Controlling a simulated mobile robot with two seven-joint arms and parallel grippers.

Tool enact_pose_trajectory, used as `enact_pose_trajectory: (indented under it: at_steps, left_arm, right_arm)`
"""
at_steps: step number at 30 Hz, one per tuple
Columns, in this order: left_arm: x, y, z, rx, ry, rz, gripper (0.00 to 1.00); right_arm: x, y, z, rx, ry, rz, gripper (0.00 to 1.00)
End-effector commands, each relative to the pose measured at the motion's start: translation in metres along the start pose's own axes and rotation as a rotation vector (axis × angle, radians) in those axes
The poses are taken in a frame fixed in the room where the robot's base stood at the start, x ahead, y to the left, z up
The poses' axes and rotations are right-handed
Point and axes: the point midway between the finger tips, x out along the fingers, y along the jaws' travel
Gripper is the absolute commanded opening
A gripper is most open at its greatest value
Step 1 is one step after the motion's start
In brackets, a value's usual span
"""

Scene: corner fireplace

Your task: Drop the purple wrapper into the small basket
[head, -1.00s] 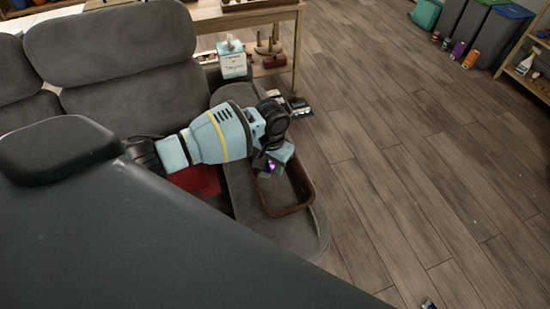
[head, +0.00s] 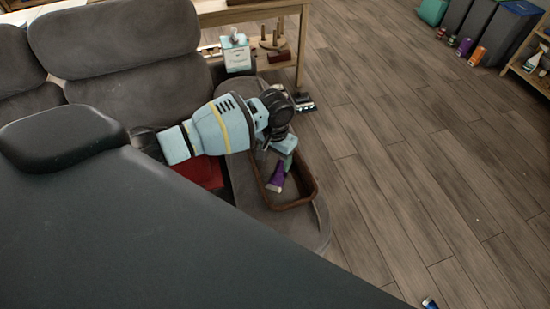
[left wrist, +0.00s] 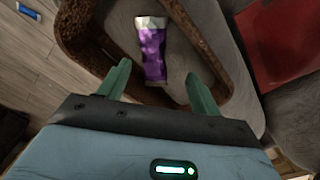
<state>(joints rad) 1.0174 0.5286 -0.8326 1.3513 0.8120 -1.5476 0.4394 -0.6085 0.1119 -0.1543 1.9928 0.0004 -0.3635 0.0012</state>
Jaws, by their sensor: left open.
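The purple wrapper (head: 275,177), with a pale end, shows inside the small brown basket (head: 312,187), which stands on the grey sofa's armrest. In the left wrist view the wrapper (left wrist: 152,50) lies between and beyond my fingertips, within the basket's rim (left wrist: 75,40). My left gripper (head: 283,163) is over the basket, and it also shows in the left wrist view (left wrist: 158,85) with its two green fingers spread apart and nothing between them. The wrapper looks apart from the fingers. My right gripper is not in view.
The grey sofa (head: 115,50) has a red cushion (head: 200,172). A tissue box (head: 237,54) stands behind the armrest by a wooden table (head: 250,12). Bins (head: 505,30) and bottles stand at the back right. The wooden floor (head: 400,150) is mostly clear.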

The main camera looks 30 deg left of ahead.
Motion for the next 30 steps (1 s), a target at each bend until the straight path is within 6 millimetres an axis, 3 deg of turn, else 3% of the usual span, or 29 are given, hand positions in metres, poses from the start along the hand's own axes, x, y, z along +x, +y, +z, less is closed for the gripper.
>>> enact_pose_trajectory:
  at_steps: [6,12,30]
  left_arm:
    - [-0.040,-0.001,-0.002,0.000,0.008,0.000,0.64]
    - [-0.061,0.000,-0.001,0.000,0.005,0.001,0.64]
    - [-0.065,0.000,0.000,0.000,0.002,0.000,0.64]
  right_arm:
    - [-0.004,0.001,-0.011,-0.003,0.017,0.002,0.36]
    - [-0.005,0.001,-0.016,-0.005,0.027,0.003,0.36]
    - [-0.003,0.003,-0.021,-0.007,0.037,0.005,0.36]
